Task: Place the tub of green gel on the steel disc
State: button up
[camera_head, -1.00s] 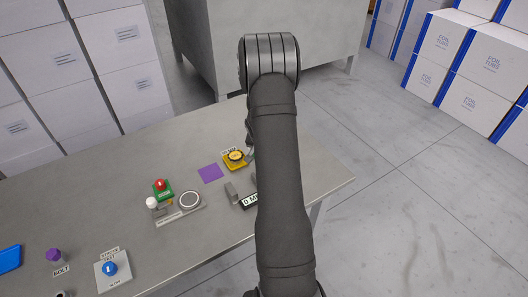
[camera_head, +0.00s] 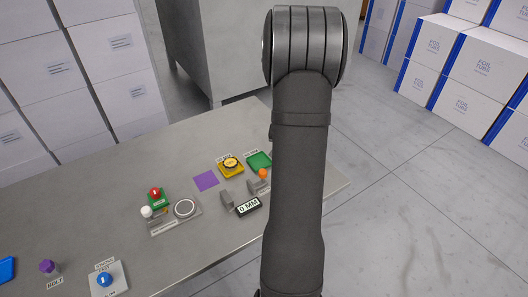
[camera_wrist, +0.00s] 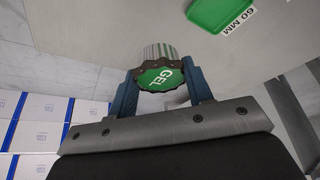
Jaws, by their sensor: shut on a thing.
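The tub of green gel (camera_wrist: 160,76) shows in the wrist view, with a ribbed pale side and a green lid marked GEL. My gripper (camera_wrist: 162,88) is shut on it, a blue finger on each side, and it appears held clear of the table. In the head view my arm hides the gripper and tub. A round grey disc with a pale rim, apparently the steel disc (camera_head: 185,208), sits on a grey base at the table's middle. Nothing stands on it.
Beside the disc are a red button (camera_head: 155,193) and a white knob (camera_head: 147,212). A purple square (camera_head: 206,181), a yellow dial block (camera_head: 231,167), a green pad (camera_head: 259,161), grey jaws with an orange knob (camera_head: 262,174) and a 0 MM display (camera_head: 248,207) lie to the right.

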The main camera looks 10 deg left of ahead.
jog(key=shift+s+d+r, duration=0.1)
jog(key=shift+d+r, duration=0.1)
jog(key=shift+d, duration=0.1)
jog(key=s+a+r+n+y, duration=0.15)
jog(key=s+a+n, duration=0.25)
jog(key=s+a, duration=0.55)
jog(key=n+g+y, duration=0.1)
jog(key=n+y, duration=0.1)
jog(key=n, duration=0.3)
send_over(183, 205)
jog(key=s+d, duration=0.1)
jog(key=d, duration=0.1)
notch_tip(183, 205, down, 6)
jog(key=shift+f, duration=0.2)
jog(key=shift+s+a+f, duration=0.1)
jog(key=shift+a+f, duration=0.2)
jog(key=shift+a, duration=0.05)
jog(key=shift+f, duration=1.9)
jog(key=shift+f, duration=0.15)
jog(key=o, duration=1)
